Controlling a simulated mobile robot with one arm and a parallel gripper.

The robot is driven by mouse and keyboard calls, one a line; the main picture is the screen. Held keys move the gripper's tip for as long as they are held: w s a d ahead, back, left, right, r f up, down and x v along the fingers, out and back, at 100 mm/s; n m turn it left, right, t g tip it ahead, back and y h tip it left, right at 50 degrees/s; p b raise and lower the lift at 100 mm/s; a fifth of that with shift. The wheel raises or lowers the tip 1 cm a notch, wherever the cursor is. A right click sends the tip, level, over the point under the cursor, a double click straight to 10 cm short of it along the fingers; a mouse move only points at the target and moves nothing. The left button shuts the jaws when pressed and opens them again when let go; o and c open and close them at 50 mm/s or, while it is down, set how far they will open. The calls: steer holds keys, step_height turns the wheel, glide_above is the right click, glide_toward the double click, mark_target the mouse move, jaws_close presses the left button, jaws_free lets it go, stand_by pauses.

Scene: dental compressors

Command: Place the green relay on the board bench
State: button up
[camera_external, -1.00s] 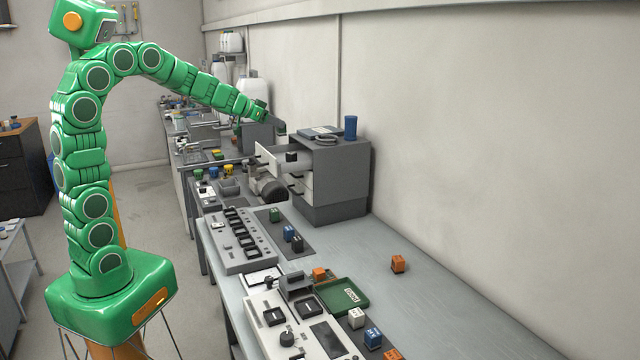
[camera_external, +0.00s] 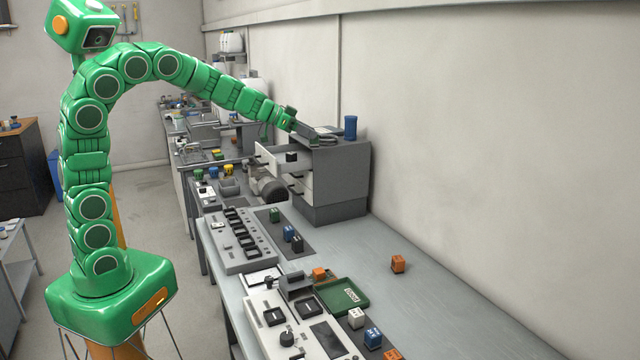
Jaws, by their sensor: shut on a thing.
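My gripper (camera_external: 306,130) is at the end of the outstretched arm, above the top of the grey drawer cabinet (camera_external: 340,175). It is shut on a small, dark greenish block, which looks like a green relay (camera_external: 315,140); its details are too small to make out. Another green block (camera_external: 275,215) stands on the dark mat (camera_external: 298,248) on the near bench (camera_external: 440,310), beside a blue block (camera_external: 289,232) and a dark block (camera_external: 297,244).
The cabinet has open drawers (camera_external: 268,158) on its left and a blue cup (camera_external: 350,127) on top. A green board (camera_external: 345,293), control panels (camera_external: 240,240) and several loose blocks crowd the bench's left side. An orange block (camera_external: 398,263) stands alone; bare bench surrounds it.

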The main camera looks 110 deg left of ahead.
steer(key=w+d+f+m+h, duration=0.1)
steer(key=w+d+f, duration=0.4)
steer(key=w+f, duration=0.35)
steer(key=w+d+f, duration=0.5)
steer(key=w+f, duration=0.3)
steer(key=f, duration=0.2)
glide_above(384, 247)
steer(key=shift+t, duration=0.3)
steer(key=f, duration=0.8)
steer(key=shift+s+d+f, duration=0.3)
steer(key=shift+w+a+f, duration=0.15)
steer(key=shift+f, duration=0.3)
steer(key=shift+w+a+f, duration=0.1)
steer(key=shift+w+f, duration=0.05)
steer(key=shift+f, duration=1.45)
steer(key=shift+f, duration=0.15)
steer(key=o, duration=1)
